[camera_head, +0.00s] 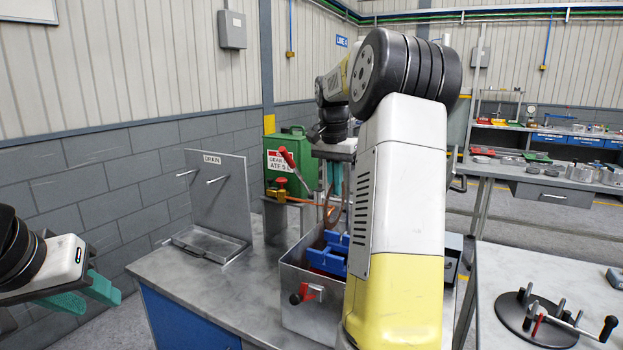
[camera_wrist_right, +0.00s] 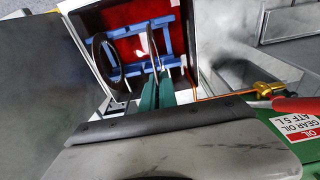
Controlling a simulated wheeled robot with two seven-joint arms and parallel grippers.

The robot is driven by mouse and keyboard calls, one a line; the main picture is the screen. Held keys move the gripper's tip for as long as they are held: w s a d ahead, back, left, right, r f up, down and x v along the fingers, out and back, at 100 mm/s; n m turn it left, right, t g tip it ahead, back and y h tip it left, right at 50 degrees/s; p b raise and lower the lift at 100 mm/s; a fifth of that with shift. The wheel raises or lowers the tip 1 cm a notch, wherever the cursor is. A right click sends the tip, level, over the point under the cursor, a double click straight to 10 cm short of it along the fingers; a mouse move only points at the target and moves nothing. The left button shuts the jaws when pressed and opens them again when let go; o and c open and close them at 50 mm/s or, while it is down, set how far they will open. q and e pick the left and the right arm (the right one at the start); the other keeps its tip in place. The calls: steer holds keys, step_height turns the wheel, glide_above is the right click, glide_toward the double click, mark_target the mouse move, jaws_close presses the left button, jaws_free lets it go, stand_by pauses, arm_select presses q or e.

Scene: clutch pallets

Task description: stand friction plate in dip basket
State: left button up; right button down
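My right gripper (camera_head: 336,178) points down over the blue dip basket (camera_head: 326,259). Its teal fingers (camera_wrist_right: 158,92) close on the edge of a thin ring-shaped friction plate (camera_wrist_right: 152,46), seen nearly edge-on over the basket in the wrist view. Whether this plate touches the basket I cannot tell. A second dark ring plate (camera_wrist_right: 104,60) is at the basket's left side in the wrist view, tilted or upright. The basket (camera_wrist_right: 168,50) sits in a metal tank (camera_head: 300,312) with a red interior. My arm hides part of the tank. My left gripper (camera_head: 84,292) is empty, fingers apart, left of the bench.
A DRAIN stand with two pegs (camera_head: 218,200) and a tray (camera_head: 205,243) are left of the tank. A green oil can (camera_head: 290,150) and a red-handled valve (camera_head: 283,184) stand behind. A black round fixture (camera_head: 535,318) is on the right table. The bench's front left is clear.

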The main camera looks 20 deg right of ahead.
steer(key=shift+f, duration=4.6)
steer(key=c, duration=1.6)
jaws_free()
steer(key=shift+r, duration=4)
